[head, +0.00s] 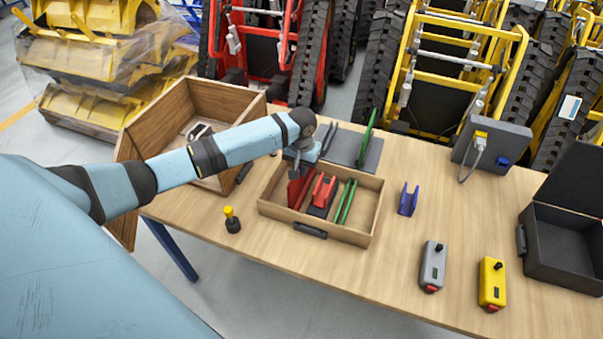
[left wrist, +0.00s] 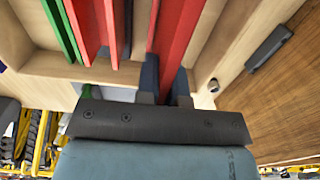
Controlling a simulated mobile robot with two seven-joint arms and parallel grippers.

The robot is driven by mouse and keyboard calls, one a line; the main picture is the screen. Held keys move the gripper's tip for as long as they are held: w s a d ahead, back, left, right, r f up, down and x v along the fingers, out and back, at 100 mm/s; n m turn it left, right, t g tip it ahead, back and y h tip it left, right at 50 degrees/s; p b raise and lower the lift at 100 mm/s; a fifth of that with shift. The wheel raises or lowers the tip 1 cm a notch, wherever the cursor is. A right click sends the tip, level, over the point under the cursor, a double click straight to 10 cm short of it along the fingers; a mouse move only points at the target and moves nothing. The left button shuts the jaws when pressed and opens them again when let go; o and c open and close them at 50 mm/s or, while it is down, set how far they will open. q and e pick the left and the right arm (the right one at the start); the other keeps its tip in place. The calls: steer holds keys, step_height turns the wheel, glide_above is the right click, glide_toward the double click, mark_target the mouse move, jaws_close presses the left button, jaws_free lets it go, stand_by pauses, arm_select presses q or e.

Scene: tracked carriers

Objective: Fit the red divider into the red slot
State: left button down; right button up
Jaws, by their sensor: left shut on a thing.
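The red divider (head: 297,191) is an upright red plate at the left side of the shallow wooden tray (head: 277,213). My left gripper (head: 301,160) is above it, pointing down and shut on it. In the left wrist view the divider (left wrist: 177,32) stands between the two dark fingers (left wrist: 166,85). The red slot, a pair of red rails (head: 321,190), lies in the tray just right of the divider. It also shows in the left wrist view (left wrist: 83,28), apart from the divider. I cannot tell whether the divider's lower edge touches the tray floor. My right gripper is not in view.
Green rails (head: 346,201) stand right of the red slot. A green plate (head: 368,138) stands upright on a grey base behind the tray. A large wooden box (head: 228,100) is at left, a blue bracket (head: 408,200) at right. The table front is mostly clear.

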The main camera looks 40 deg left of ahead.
arm_select(q)
step_height(320, 180, down, 3)
steer(key=shift+r, duration=0.1)
steer(key=c, duration=1.2)
jaws_free()
steer(key=shift+c, duration=0.2)
